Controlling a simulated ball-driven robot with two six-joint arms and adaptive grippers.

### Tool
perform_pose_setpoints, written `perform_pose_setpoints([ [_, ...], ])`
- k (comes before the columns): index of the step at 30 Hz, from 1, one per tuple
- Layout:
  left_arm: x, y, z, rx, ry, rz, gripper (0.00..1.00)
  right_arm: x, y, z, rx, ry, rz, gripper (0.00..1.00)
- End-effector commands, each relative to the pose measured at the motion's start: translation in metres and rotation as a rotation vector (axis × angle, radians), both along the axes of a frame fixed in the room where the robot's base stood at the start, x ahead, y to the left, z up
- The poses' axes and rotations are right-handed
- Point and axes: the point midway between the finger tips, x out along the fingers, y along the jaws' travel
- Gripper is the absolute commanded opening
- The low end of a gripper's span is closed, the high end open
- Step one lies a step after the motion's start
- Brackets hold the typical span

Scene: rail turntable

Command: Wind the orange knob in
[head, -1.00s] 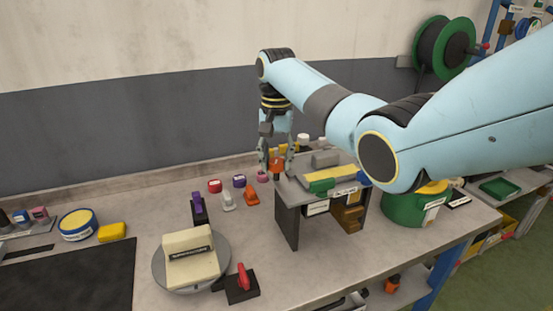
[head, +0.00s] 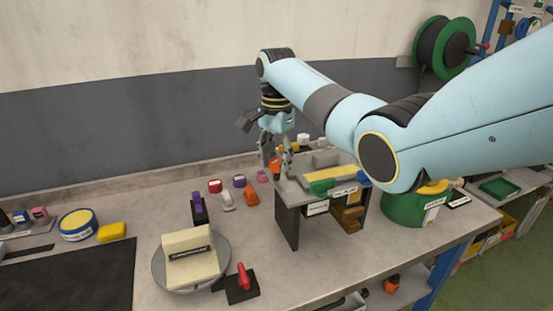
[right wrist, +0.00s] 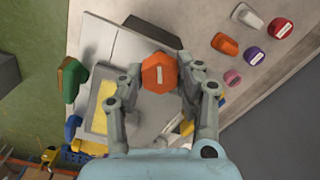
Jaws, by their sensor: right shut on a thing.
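The orange knob (right wrist: 158,78) is six-sided with a pale label on its face. It sits between the fingertips of my right gripper (right wrist: 159,70), which is shut on it. In the head view the orange knob (head: 275,164) shows partly between the fingers, at the back left end of a small dark-legged stand (head: 287,215). My right gripper (head: 276,168) reaches down to it from above. The stand's top carries a yellow strip (head: 328,172) and a green piece (head: 322,187). My left gripper is not in view.
Left of the stand are small red (head: 215,186), purple (head: 239,181) and orange (head: 251,197) items. A round turntable (head: 222,268) bears a cream block, with a red-handled switch (head: 242,282) beside it. A green tub (head: 402,208) stands right of the stand.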

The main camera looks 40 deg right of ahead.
Motion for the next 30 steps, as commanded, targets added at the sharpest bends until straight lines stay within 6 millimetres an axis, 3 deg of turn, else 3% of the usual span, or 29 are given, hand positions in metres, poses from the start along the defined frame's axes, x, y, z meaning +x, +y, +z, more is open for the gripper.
perform_pose_setpoints([
  [10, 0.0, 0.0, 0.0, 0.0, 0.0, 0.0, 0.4, 0.0, 0.0, 0.0, -0.001, -0.001, -0.002, 0.03],
  [11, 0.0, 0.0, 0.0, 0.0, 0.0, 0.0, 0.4, 0.0, 0.0, 0.0, -0.001, -0.001, -0.002, 0.36],
  [16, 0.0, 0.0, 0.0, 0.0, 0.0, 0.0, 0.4, 0.0, 0.0, 0.0, -0.001, -0.001, -0.002, 0.58],
  [25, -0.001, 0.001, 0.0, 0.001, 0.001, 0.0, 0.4, 0.0, 0.0, 0.003, -0.001, -0.001, -0.001, 0.58],
  [30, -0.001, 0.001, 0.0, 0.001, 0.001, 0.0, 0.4, 0.001, -0.001, 0.026, -0.001, -0.004, -0.001, 0.58],
])
